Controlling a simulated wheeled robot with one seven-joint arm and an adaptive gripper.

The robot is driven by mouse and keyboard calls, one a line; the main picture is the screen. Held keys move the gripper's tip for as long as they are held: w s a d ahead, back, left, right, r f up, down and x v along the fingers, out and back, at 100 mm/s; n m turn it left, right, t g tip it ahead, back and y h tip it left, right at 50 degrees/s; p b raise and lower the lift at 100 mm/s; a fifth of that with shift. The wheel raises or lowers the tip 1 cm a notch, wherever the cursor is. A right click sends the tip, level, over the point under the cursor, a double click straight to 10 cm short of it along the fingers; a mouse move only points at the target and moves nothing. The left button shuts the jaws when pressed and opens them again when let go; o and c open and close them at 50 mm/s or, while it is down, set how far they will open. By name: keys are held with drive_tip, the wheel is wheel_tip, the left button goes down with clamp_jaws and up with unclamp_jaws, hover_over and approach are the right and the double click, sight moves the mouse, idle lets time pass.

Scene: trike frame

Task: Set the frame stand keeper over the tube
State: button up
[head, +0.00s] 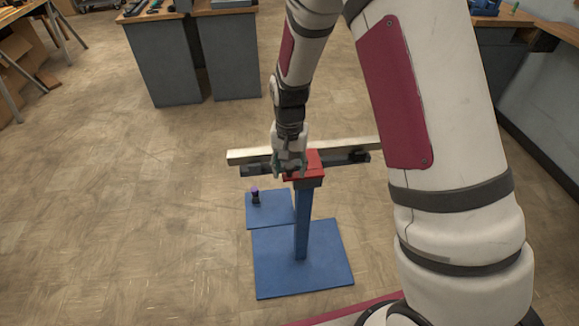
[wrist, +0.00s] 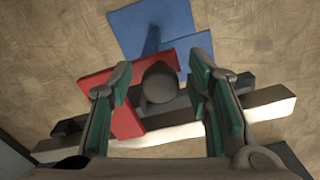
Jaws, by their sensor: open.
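A red piece, which looks like the keeper (head: 314,158), is at the top of the blue stand post (head: 302,225). It also shows in the wrist view (wrist: 124,122), lying across a dark bar. This dark bar, likely the tube (head: 345,160), runs sideways at the post top and continues in the wrist view (wrist: 243,82). My gripper (head: 290,168) is open just above the left part of the red piece. In the wrist view its green-padded fingers (wrist: 160,92) stand either side of a dark grey round knob (wrist: 158,82). I cannot tell whether they touch it.
A pale bar (head: 243,156) runs behind the dark one. The stand's blue base plate (head: 325,275) is on the floor. Grey cabinets (head: 170,75) stand behind. Floor at left is clear.

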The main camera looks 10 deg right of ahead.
clamp_jaws()
drive_tip(key=w+b, duration=0.3)
drive_tip(key=w, duration=0.3)
drive_tip(key=shift+d, duration=0.3)
drive_tip(key=shift+r, duration=0.1)
unclamp_jaws()
wheel_tip(320, 180, up, 12)
